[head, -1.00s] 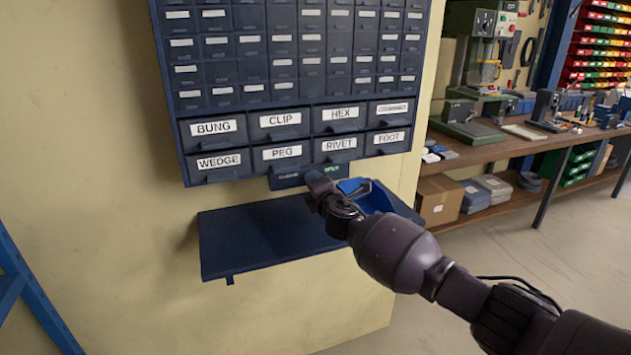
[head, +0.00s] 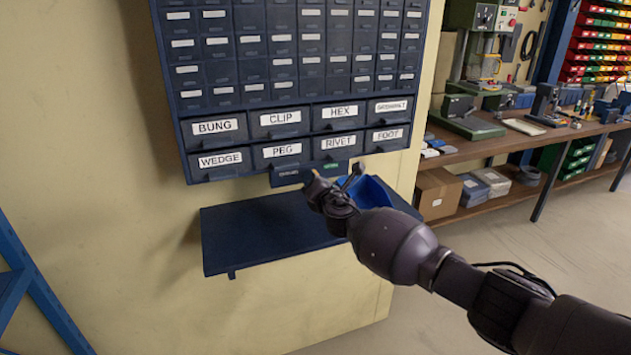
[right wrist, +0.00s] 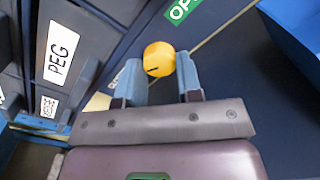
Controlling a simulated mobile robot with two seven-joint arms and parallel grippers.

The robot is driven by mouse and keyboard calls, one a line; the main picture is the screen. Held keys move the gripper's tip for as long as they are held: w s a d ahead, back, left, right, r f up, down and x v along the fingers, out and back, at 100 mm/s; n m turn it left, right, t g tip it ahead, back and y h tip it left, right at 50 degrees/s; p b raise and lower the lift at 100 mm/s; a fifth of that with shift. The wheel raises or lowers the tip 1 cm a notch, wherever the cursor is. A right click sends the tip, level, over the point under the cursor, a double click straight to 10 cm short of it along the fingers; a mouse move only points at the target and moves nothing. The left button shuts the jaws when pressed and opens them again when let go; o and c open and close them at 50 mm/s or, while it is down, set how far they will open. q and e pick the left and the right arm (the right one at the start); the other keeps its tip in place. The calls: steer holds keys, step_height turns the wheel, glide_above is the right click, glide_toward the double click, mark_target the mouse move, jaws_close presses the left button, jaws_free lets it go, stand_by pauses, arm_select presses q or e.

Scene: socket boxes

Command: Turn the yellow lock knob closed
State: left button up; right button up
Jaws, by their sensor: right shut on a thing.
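The yellow lock knob (right wrist: 159,59) shows in the right wrist view between the two blue-grey fingers of my right gripper (right wrist: 160,75). The fingers are shut on it, one on each side. A short dark mark on the knob points toward the left of that view. In the head view my right gripper (head: 320,187) is at the small lock panel (head: 286,178) under the drawer cabinet, and the knob is hidden there. A green label (right wrist: 182,9) beginning "OP" is beside the knob, partly cut off. My left gripper is not in view.
The dark drawer cabinet (head: 230,160) with labelled drawers hangs on the wall. A dark shelf (head: 255,238) juts out below it, with a blue bin (head: 377,191) at its right, close to my right wrist. A workbench (head: 490,148) stands at the far right.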

stand_by(0.3)
steer(key=o, duration=0.9)
steer(key=shift+o, duration=0.2)
steer(key=p+v, duration=0.2)
steer(key=v, duration=0.8)
steer(key=shift+s+d, duration=0.15)
steer(key=shift+s, duration=0.25)
